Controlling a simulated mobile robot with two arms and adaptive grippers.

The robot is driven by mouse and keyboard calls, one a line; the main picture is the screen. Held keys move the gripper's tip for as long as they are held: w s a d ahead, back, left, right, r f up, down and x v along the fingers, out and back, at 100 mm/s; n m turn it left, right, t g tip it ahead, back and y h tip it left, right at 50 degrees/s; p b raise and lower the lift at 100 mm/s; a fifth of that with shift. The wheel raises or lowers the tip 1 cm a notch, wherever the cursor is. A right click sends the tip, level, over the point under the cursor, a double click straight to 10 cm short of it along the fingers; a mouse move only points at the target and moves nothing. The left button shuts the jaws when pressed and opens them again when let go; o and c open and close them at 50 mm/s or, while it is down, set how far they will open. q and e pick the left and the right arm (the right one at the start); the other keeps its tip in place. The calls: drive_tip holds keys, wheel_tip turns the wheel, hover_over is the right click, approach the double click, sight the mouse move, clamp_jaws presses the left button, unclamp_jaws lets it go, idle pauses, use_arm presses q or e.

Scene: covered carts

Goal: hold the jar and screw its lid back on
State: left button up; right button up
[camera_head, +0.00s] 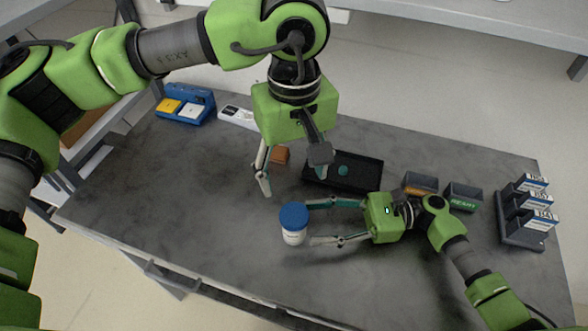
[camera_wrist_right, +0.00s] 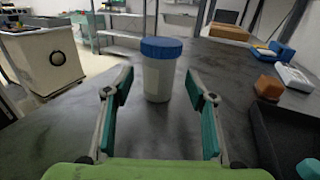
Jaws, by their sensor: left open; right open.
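The white jar (camera_head: 293,238) stands upright on the grey table. Its blue lid (camera_head: 293,215) sits on top of it; I cannot tell how tightly. The jar (camera_wrist_right: 158,82) and lid (camera_wrist_right: 161,47) also show in the right wrist view, centred ahead of the fingers. My right gripper (camera_head: 311,222) is open and empty, low over the table, with its fingertips just to the right of the jar. It also shows in the right wrist view (camera_wrist_right: 158,88). My left gripper (camera_head: 291,168) is open and empty, pointing down, above and behind the jar.
A black tray (camera_head: 356,184) with a teal piece (camera_head: 343,170) lies behind my right gripper. An orange-brown block (camera_head: 280,155) is behind my left gripper. The table left of the jar is clear.

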drive_tip(key=d, duration=0.6)
drive_tip(key=shift+w+d, duration=0.15)
drive_tip(key=shift+w, duration=0.1)
